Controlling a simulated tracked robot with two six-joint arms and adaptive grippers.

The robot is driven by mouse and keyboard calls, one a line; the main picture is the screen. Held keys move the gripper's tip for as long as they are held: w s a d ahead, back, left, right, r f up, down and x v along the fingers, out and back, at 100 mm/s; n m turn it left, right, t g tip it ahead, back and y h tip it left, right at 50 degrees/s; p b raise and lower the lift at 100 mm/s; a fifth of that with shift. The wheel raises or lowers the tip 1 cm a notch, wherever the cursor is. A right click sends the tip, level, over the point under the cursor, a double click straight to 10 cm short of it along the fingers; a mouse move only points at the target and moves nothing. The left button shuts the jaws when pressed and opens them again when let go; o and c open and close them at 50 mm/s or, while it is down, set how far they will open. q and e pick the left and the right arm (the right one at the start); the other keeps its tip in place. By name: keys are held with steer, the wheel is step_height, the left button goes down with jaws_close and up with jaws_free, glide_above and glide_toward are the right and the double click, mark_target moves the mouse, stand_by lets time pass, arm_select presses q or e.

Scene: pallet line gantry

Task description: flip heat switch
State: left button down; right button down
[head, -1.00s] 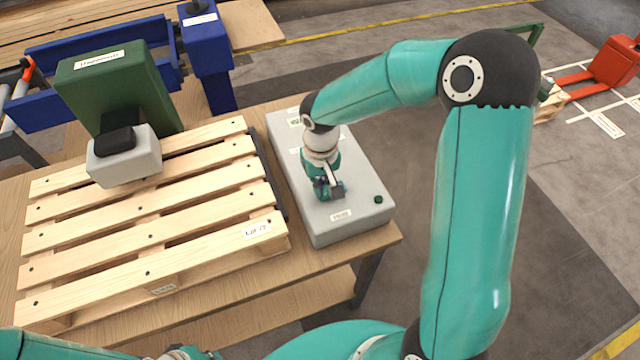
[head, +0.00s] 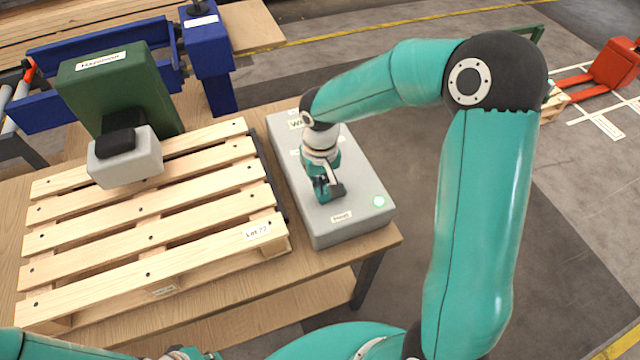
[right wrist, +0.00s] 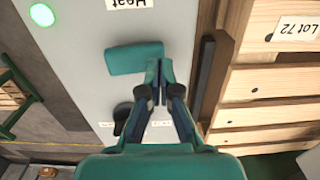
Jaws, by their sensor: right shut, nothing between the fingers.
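The grey control box (head: 345,222) lies on the table to the right of the pallet. Its Heat label (right wrist: 128,3) shows in the right wrist view, with a teal block-shaped piece (right wrist: 130,58) just below it, which seems to be the heat switch. My right gripper (head: 330,192) is low over the box's front half. In the right wrist view its fingertips (right wrist: 158,68) are together and empty, right beside the teal block; I cannot tell whether they touch. The round lamp (head: 379,201) at the box's corner glows green.
A wooden pallet (head: 150,237) marked Lot 72 lies close to the box's left. A green housing (head: 122,85) with a grey and black head stands over the pallet. A dark knob (right wrist: 122,115) sits on the box near the gripper.

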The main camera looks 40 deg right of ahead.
steer(key=r+p, duration=0.2)
steer(key=r, duration=0.1)
steer(key=r+p, duration=0.1)
steer(key=shift+w+a+r, duration=0.15)
steer(key=shift+a, duration=0.1)
step_height(320, 180, up, 9)
steer(key=a+b, duration=0.1)
steer(key=b, duration=0.1)
steer(key=shift+a+r, duration=0.2)
steer(key=shift+a, duration=0.1)
steer(key=shift+w, duration=0.1)
